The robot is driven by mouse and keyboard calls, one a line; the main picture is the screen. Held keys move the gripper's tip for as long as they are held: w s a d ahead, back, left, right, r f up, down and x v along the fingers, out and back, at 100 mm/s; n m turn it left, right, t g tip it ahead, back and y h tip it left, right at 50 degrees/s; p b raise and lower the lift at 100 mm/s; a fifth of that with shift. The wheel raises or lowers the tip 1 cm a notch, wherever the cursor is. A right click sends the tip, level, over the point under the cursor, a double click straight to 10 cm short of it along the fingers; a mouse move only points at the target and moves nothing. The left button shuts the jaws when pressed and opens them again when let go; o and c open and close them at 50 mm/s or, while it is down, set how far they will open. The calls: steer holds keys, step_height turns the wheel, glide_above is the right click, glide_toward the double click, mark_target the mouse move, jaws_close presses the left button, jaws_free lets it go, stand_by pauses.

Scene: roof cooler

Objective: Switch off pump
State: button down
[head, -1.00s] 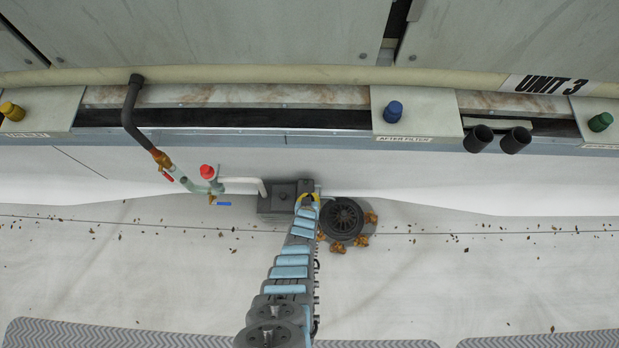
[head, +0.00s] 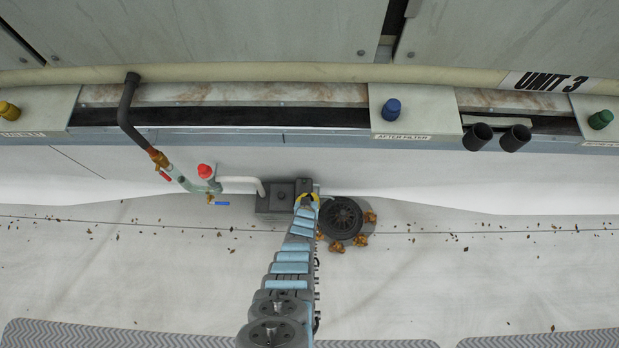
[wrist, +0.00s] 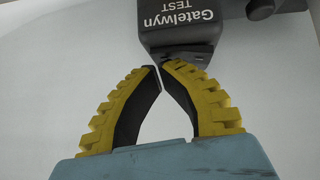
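A dark grey box-shaped unit (head: 272,200), which looks like the pump, sits on the pale floor at the foot of the wall, joined to a white pipe. In the wrist view a dark grey housing (wrist: 185,35) carries upside-down lettering "Gatelwyn TEST" and a round knob-like part (wrist: 262,9) at upper right. My gripper (head: 307,196) is at the right end of the unit. In the wrist view its yellow-ribbed fingers (wrist: 160,67) meet almost tip to tip with nothing seen between them. The tips are just beside the housing's lower edge; contact cannot be told. No switch is clearly visible.
A round black drain grate (head: 342,217) with brown leaf clumps lies right of my gripper. Left are a red-capped fitting (head: 205,171), a blue valve handle (head: 222,204) and a red valve handle (head: 165,176). A ledge with a blue knob (head: 391,109) runs above.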

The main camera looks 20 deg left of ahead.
steer(key=shift+s+a+r+p, duration=0.3)
steer(key=shift+s+a+p, duration=0.05)
steer(key=shift+a, duration=0.25)
steer(key=shift+r, duration=0.2)
steer(key=r+p, duration=0.4)
steer(key=p, duration=0.1)
steer(key=shift+d+r, duration=0.25)
steer(key=shift+d, duration=0.05)
steer(key=d+p+v, duration=0.1)
steer(key=p+v, duration=0.7)
steer(key=v, duration=0.1)
steer(key=shift+d, duration=0.4)
steer(key=shift+f, duration=0.15)
steer(key=shift+w, duration=0.1)
